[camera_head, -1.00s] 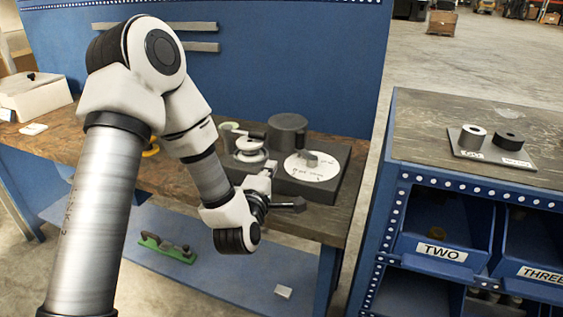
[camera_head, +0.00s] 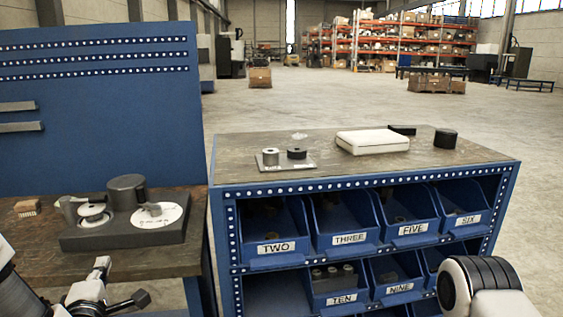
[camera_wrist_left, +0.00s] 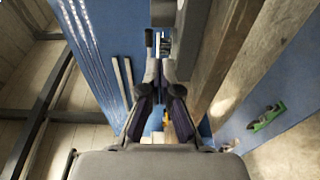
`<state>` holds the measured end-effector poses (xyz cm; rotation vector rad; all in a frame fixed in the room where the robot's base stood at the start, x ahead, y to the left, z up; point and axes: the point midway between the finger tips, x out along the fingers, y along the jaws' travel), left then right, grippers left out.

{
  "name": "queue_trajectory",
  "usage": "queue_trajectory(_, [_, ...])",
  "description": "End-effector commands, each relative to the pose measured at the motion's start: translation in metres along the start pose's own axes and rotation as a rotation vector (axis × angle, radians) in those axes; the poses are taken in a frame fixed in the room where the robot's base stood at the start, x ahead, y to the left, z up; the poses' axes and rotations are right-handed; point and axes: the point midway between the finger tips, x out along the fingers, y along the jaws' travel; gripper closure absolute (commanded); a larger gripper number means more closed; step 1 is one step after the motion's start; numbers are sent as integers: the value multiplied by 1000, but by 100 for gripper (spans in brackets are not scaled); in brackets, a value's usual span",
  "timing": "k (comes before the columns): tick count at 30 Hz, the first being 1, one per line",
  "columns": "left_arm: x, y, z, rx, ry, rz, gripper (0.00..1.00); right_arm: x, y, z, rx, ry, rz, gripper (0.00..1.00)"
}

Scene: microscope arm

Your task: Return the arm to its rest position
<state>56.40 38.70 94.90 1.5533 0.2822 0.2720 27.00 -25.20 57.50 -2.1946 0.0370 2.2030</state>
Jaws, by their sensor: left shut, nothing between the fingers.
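The dark grey device (camera_head: 125,238) sits on the bench at the left of the head view. It carries a tall dark cylinder (camera_head: 126,190), a small round white-and-grey knob (camera_head: 93,214) and a white marked disc (camera_head: 172,217) with a short grey piece (camera_head: 153,209) on it. I cannot tell which part is the arm. My left gripper (camera_head: 122,282) is at the lower left, in front of the device and apart from it in this view. It is shut and empty. Its fingers also show in the left wrist view (camera_wrist_left: 160,90). My right gripper is out of view.
A blue bin cabinet (camera_head: 367,190) stands to the right; its top holds a small plate with two cylinders (camera_head: 286,160), a white box (camera_head: 372,142) and a black cylinder (camera_head: 445,139). A blue panel (camera_head: 100,120) rises behind the bench. A green tool (camera_wrist_left: 266,116) lies low in the wrist view.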

Motion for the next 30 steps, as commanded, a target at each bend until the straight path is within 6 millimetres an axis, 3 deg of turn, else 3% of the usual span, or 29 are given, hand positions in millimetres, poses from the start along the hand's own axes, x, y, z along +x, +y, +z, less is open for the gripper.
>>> queue_trajectory(11, [-25,-77,20,141,-72,-206,100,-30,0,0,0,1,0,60])
queue_trajectory(17, [-65,-145,36,298,-182,-424,100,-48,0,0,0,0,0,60])
queue_trajectory(20, [-101,-188,43,444,-282,-576,100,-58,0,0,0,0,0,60])
queue_trajectory(22, [-137,-220,46,583,-389,-706,100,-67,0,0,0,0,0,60])
queue_trajectory(25, [-211,-267,44,857,-646,-920,100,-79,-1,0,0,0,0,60])
queue_trajectory(27, [-265,-290,38,1076,-905,-1040,100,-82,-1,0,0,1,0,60])
queue_trajectory(30, [-303,-300,30,1290,-1222,-1081,100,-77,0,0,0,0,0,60])
